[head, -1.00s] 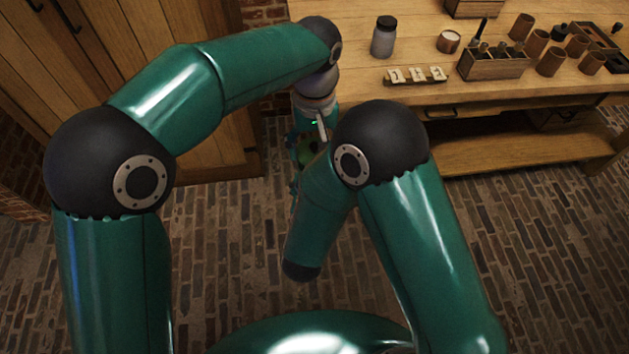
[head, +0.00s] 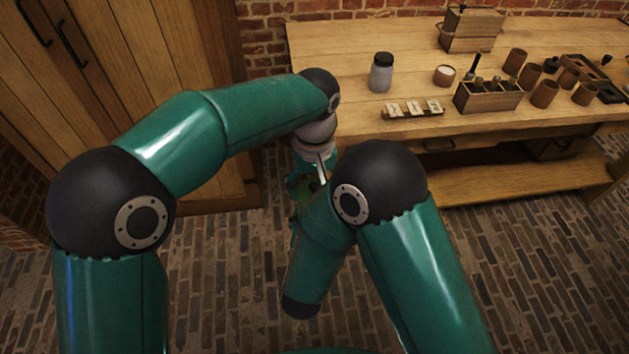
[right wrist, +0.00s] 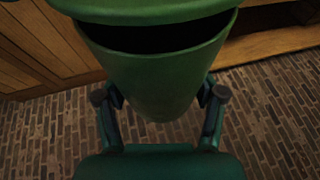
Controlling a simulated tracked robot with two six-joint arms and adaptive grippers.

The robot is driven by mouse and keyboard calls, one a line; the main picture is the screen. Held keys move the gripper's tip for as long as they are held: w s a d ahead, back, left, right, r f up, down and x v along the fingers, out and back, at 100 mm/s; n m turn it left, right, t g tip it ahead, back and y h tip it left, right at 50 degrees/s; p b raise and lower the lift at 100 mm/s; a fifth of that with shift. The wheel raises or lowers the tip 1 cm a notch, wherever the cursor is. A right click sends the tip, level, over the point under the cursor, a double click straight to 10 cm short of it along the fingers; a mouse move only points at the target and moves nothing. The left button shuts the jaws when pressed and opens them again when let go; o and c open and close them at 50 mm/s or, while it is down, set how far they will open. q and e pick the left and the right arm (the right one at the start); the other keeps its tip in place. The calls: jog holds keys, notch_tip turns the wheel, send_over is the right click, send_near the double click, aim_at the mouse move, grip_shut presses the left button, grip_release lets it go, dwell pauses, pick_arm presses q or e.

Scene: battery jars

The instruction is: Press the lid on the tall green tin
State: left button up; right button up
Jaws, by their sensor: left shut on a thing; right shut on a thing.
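The tall green tin (right wrist: 150,85) fills the middle of the right wrist view, its dark open mouth showing at the top. My right gripper (right wrist: 160,96) is shut on it, one finger on each side. The green lid (right wrist: 140,10) is over the mouth at the top edge, with a dark gap below it, so it is not seated. In the head view my left gripper (head: 309,178) points down in front of the bench, shut on the lid; its fingers are mostly hidden behind my right arm. Only a bit of green shows there.
The wooden bench (head: 340,50) holds a dark-capped jar (head: 381,74), a small cup (head: 444,75), a tile rack (head: 412,110), a divided box (head: 487,97) and several brown cups. A wooden cabinet (head: 120,70) stands left. The brick floor is open below.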

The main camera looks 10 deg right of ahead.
pick_arm(q)
jog(key=shift+f, duration=0.65)
dwell(0.5)
jog(key=o, duration=0.9)
jog(key=shift+c, duration=0.2)
notch_tip(320, 180, up, 12)
jog(key=shift+f, duration=0.15)
